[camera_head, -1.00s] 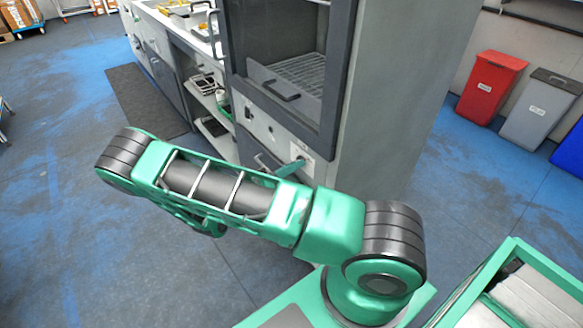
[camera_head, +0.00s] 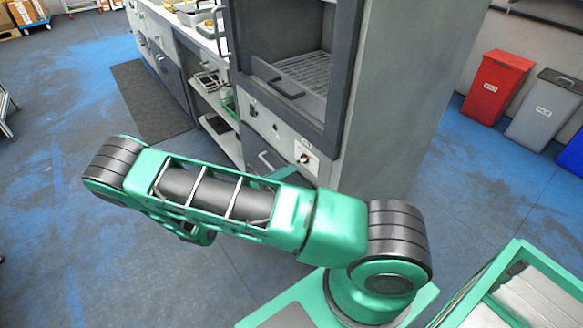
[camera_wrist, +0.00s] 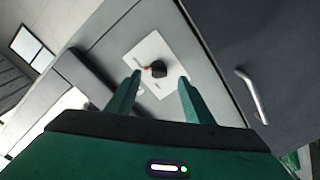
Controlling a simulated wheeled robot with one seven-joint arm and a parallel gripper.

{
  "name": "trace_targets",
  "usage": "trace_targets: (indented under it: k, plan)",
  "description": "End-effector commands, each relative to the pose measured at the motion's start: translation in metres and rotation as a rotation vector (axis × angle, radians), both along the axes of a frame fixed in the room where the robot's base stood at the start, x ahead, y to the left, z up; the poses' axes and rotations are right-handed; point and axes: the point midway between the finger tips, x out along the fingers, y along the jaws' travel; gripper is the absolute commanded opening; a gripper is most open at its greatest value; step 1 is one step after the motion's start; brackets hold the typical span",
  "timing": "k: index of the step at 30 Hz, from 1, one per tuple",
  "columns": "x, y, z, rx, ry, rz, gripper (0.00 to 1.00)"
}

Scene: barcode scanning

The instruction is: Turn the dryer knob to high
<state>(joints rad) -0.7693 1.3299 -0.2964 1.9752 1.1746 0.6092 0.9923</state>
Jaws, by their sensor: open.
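The dryer (camera_head: 290,60) is a tall grey cabinet with a dark-framed opening at the top centre of the head view. Its black knob (camera_head: 304,158) sits on a white plate on the lower front panel. In the wrist view the knob (camera_wrist: 158,69) stands on the white plate (camera_wrist: 148,52), with a small red mark to its left. My gripper (camera_wrist: 157,82) is open, its two green fingers apart, with the knob showing between and just beyond the fingertips. Nothing is held. In the head view the gripper is mostly hidden behind my arm.
A silver handle (camera_wrist: 252,95) on a dark front is right of the fingers in the wrist view. A drawer with a mesh tray (camera_head: 300,75) is above the knob panel. Red (camera_head: 495,86) and grey (camera_head: 545,108) bins stand right.

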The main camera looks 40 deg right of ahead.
Motion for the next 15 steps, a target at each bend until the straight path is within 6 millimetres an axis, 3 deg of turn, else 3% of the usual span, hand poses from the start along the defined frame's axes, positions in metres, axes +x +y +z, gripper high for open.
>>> trace_targets:
  k: [7, 15]
  plan:
    - [0.000, 0.039, -0.001, 0.001, -0.001, 0.003, 0.47]
    - [-0.001, 0.052, -0.001, 0.001, 0.001, 0.000, 0.47]
